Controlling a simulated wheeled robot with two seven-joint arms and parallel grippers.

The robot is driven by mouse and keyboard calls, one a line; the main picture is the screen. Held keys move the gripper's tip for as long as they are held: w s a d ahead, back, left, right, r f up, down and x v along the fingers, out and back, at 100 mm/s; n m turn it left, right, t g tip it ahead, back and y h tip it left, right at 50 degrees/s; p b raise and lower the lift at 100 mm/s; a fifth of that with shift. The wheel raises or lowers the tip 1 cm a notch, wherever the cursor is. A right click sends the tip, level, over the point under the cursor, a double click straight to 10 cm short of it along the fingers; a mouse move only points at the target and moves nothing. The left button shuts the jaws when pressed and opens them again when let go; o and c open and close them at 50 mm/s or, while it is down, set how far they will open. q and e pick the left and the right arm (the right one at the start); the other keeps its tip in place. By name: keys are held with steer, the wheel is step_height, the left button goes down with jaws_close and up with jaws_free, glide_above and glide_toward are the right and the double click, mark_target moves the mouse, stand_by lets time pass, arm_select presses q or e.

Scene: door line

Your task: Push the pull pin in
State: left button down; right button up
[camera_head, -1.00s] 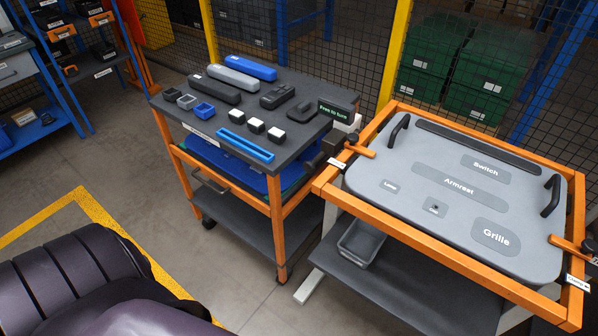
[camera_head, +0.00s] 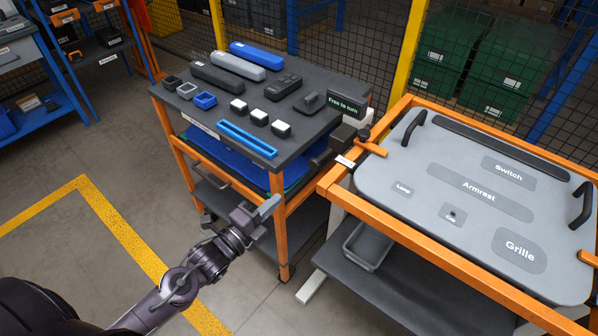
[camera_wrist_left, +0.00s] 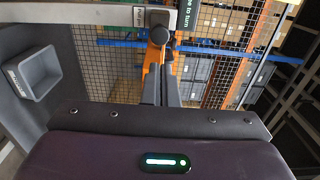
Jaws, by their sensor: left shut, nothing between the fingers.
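An orange T-shaped handle with a small black knob (camera_head: 364,134) sits at the left corner of the orange frame (camera_head: 420,235), beside a small white label; I take this to be the pull pin, but the label is too small to read. The knob also shows in the left wrist view (camera_wrist_left: 159,34), ahead of my fingers. My left gripper (camera_head: 270,206) is shut and empty, in front of the dark cart, lower and to the left of the knob and apart from it. In the wrist view its fingers (camera_wrist_left: 161,72) point toward the knob. My right gripper is out of view.
A grey panel (camera_head: 465,185) lies in the frame. The dark-topped cart (camera_head: 215,125) holds several parts. A "Free to turn" sign (camera_head: 345,104) stands behind the knob. A grey bin (camera_head: 366,247) sits on the lower shelf. Floor left of the cart is clear.

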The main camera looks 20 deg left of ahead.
arm_select(q)
steer(key=p, duration=0.3)
glide_toward(313, 167)
steer(key=x, duration=0.5)
steer(key=shift+w+r, duration=0.15)
steer(key=shift+w, duration=0.1)
steer(key=shift+w+d, duration=0.3)
steer(key=shift+w, duration=0.3)
